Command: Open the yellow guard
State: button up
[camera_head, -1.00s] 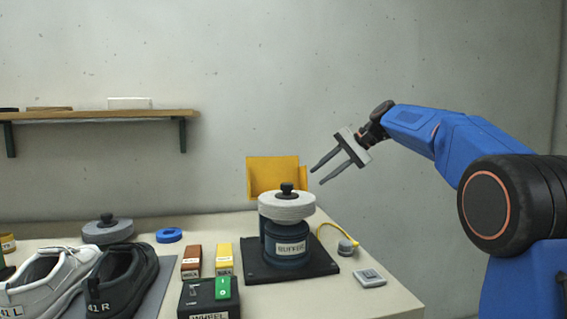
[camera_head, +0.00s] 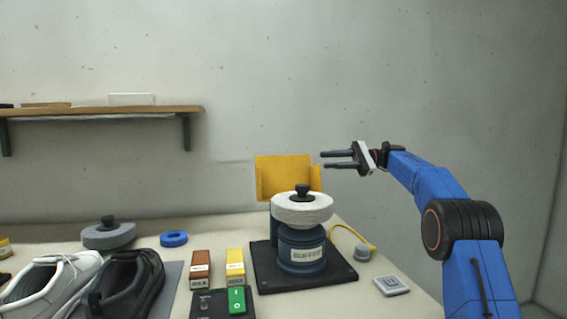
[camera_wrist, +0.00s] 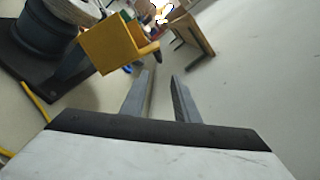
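The yellow guard (camera_head: 284,174) stands upright behind the buffing wheel, raised clear of its top. The white wheel (camera_head: 301,209) with a dark knob sits on the blue buffer (camera_head: 301,250). My gripper (camera_head: 322,160) is open and empty, to the right of the guard and about level with its top, apart from it. In the wrist view the guard (camera_wrist: 112,47) is left of and beyond my open fingers (camera_wrist: 160,85), with nothing between them.
A yellow cable (camera_head: 345,235) and a small grey pad (camera_head: 391,286) lie right of the buffer. Wax blocks (camera_head: 235,265), a green switch (camera_head: 236,300) and shoes (camera_head: 125,285) are to the left. A wall shelf (camera_head: 100,111) is at the back left.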

aim_at(282, 161)
jog(key=x, duration=1.7)
jog(key=shift+a, duration=0.15)
